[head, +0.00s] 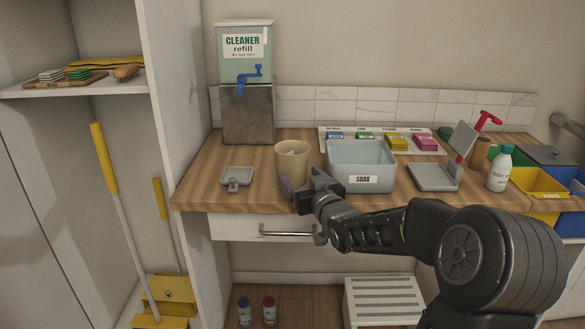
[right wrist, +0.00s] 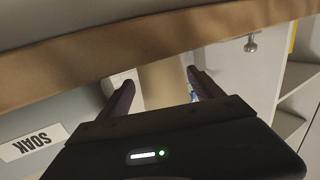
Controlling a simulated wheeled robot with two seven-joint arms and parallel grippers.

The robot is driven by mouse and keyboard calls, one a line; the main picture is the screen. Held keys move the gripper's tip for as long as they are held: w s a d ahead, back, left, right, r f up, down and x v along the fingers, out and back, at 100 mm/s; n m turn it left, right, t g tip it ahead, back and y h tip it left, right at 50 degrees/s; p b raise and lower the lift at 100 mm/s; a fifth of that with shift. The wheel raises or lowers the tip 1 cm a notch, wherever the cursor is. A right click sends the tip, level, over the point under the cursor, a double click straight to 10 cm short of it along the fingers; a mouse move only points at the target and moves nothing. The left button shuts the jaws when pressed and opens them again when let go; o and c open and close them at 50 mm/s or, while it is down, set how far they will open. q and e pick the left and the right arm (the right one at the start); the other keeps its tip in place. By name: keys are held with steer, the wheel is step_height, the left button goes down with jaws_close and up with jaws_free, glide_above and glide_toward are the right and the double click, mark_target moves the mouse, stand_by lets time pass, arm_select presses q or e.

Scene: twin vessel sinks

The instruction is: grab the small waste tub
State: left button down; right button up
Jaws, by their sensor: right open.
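The small waste tub (head: 292,161) is a beige, round, open-topped tub standing upright on the wooden counter, with something pale inside. My right gripper (head: 302,181) is open at the tub's near side, low by the counter, with its purple fingers pointing toward it. In the right wrist view, a beige surface (right wrist: 163,86), which looks like the tub, shows between the two fingertips of my right gripper (right wrist: 161,80). I cannot tell whether the fingers touch it. The jaws are not closed on it. My left gripper is not in view.
A grey SOAK basin (head: 361,158) stands close to the right of the gripper.

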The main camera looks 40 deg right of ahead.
steer(key=x, duration=0.6)
steer(key=shift+a, duration=0.1)
steer(key=shift+s, duration=0.1)
stand_by(0.5)
steer(key=c, duration=1)
steer(key=shift+r, duration=0.1)
step_height(320, 180, up, 10)
steer(key=shift+f+p, duration=0.1)
steer(key=shift+p, duration=0.6)
